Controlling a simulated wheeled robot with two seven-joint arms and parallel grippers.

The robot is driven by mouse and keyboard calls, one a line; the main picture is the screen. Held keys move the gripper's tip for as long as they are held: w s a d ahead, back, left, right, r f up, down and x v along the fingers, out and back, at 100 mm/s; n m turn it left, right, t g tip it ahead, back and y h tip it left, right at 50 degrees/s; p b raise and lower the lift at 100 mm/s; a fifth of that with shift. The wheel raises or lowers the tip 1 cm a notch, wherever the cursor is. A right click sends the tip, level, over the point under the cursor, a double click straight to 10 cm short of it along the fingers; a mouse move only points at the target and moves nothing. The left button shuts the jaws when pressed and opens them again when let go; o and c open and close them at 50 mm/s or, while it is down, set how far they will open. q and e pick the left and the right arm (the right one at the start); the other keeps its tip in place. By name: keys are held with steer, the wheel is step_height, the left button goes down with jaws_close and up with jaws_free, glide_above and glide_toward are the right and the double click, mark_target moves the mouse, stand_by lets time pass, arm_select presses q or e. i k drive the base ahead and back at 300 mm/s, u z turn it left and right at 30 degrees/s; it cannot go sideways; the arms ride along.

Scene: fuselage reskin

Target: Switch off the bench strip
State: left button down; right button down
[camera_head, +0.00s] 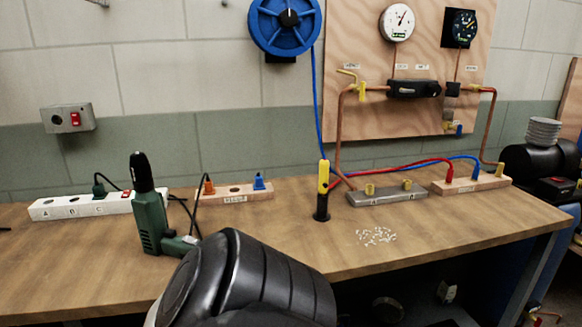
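The bench strip, a white power strip (68,209) marked A, B and C, lies on the left of the workbench along the wall. A red switch (127,193) shows near its right end; whether it is on or off is too small to tell. A dark green plug (99,189) sits in the strip, with a black cord running right. A green and black hand tool (150,215) stands in front of the strip's right end. A black link of my own arm fills the bottom centre. Neither gripper's fingers show.
A grey wall box (69,118) with a red switch hangs above the strip. A wooden plug holder (234,193), a yellow and black tool (322,190), a grey block (387,195) and scattered white bits (376,236) are on the bench. The front left bench top is clear.

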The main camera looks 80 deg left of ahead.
mark_target(126, 194)
steer(key=k, duration=1.5)
steer(key=u, duration=1.75)
